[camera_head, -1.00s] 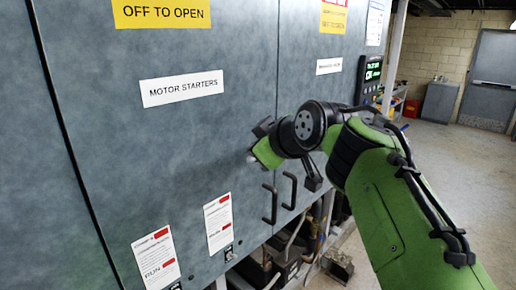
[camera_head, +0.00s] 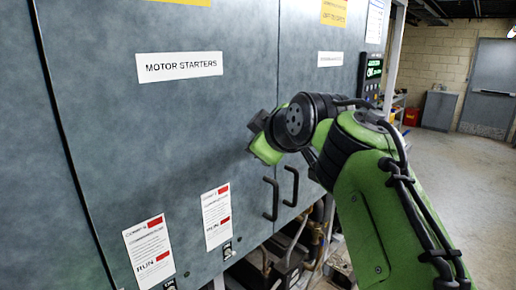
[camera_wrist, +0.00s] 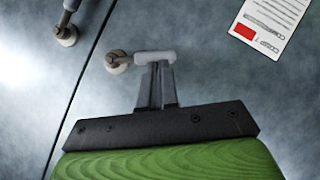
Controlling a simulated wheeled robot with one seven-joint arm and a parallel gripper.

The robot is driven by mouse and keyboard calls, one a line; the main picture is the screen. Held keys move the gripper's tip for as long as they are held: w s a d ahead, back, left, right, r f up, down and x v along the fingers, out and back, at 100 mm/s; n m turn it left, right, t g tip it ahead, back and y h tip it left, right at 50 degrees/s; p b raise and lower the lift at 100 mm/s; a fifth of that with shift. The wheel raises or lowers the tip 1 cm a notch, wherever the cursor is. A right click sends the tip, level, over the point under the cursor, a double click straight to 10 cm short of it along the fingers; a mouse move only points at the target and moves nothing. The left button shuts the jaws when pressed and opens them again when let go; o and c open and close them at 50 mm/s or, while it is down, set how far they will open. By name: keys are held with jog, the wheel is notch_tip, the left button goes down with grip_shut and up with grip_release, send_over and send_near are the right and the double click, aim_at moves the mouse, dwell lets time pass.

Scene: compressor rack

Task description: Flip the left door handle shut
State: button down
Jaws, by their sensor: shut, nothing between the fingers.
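The wrist view shows a pale grey lever handle (camera_wrist: 155,57) on a round base on the grey cabinet door, right of the door seam. My gripper (camera_wrist: 157,68) is shut with nothing in it. Its fingertips are right at the lever and overlap its lower edge; I cannot tell whether they touch. A second handle (camera_wrist: 67,27) sits left of the seam, cut off by the top edge. In the head view my gripper (camera_head: 262,145) is against the left door, labelled MOTOR STARTERS, its fingertips hidden. Two dark handles, left (camera_head: 270,200) and right (camera_head: 291,186), show below it.
White cards with red marks (camera_head: 216,215) hang low on the left door; one shows in the wrist view (camera_wrist: 272,22). A control panel with a green display (camera_head: 371,70) is right of the doors. Pipework (camera_head: 290,245) lies below. Open floor is at the right.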

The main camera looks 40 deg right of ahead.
jog(key=d+f+n+t+h+b, duration=0.3)
jog(key=f+n+h+b, duration=0.2)
jog(key=b, duration=1.5)
jog(key=n, duration=0.2)
jog(key=shift+d+f+n, duration=0.25)
jog(key=shift+d+n, duration=0.05)
jog(key=shift+w+t, duration=0.1)
jog(key=shift+t, duration=0.2)
